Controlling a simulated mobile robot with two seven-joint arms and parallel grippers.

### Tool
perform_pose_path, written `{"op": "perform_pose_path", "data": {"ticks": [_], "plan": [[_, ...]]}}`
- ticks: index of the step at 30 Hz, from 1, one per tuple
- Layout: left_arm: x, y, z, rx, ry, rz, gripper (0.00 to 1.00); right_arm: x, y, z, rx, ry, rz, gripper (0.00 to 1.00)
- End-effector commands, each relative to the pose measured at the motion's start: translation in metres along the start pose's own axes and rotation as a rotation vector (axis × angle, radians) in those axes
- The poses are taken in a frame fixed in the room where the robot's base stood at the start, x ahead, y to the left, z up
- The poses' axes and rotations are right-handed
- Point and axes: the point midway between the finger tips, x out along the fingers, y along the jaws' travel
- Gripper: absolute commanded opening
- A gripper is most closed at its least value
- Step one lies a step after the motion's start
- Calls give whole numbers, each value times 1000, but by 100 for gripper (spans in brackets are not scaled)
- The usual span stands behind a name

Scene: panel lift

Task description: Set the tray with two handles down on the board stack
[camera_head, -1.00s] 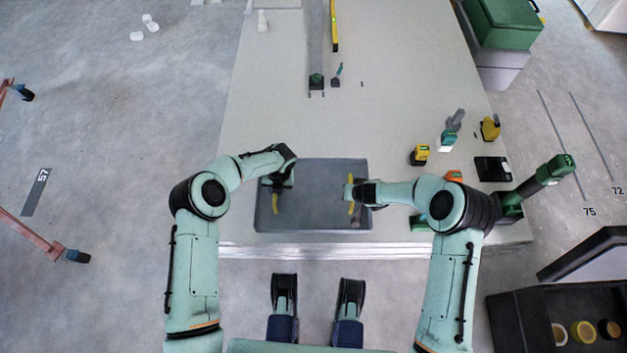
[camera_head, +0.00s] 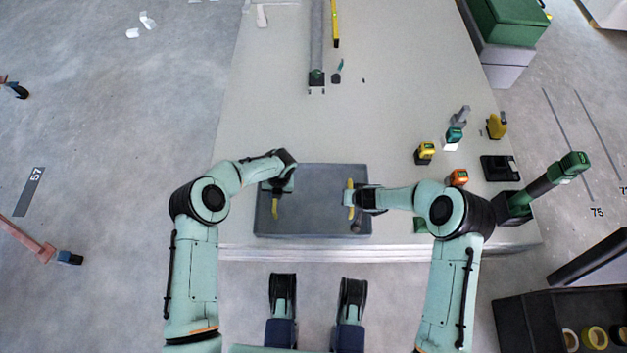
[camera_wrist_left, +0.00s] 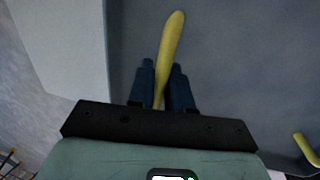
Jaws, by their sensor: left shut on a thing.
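The grey tray (camera_head: 313,215) lies level over the near end of the pale board stack (camera_head: 290,130). I cannot tell if its underside touches the boards. My left gripper (camera_head: 275,188) is shut on the left yellow handle (camera_head: 275,209). In the left wrist view this handle (camera_wrist_left: 171,45) runs between the two dark fingers of the gripper (camera_wrist_left: 161,85). My right gripper (camera_head: 353,199) is at the right yellow handle (camera_head: 350,186), which also shows in the left wrist view (camera_wrist_left: 306,150). Its jaw gap is not clear.
Yellow (camera_head: 424,153), orange (camera_head: 457,178) and teal (camera_head: 454,136) tools stand on the boards to the right. A long grey bar (camera_head: 317,45) and a yellow level (camera_head: 335,25) lie farther back. The boards between the bar and the tray are clear.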

Motion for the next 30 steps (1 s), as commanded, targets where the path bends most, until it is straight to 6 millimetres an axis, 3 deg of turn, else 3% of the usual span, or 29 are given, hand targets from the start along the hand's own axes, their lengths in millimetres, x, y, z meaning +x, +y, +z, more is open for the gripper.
{"op": "perform_pose_path", "data": {"ticks": [2,3,5,17,30], "plan": [[6,-2,1,0,0,0,0,7,1,1,0,1,-1,0],[7,-2,1,0,1,0,26,7,1,2,0,-1,0,25],[5,-1,1,0,1,0,45,5,1,2,0,-1,0,44],[-3,-2,1,1,-1,-1,45,5,1,1,0,-1,0,44],[-88,-1,1,1,-3,0,45,5,1,1,0,-1,0,44]]}}
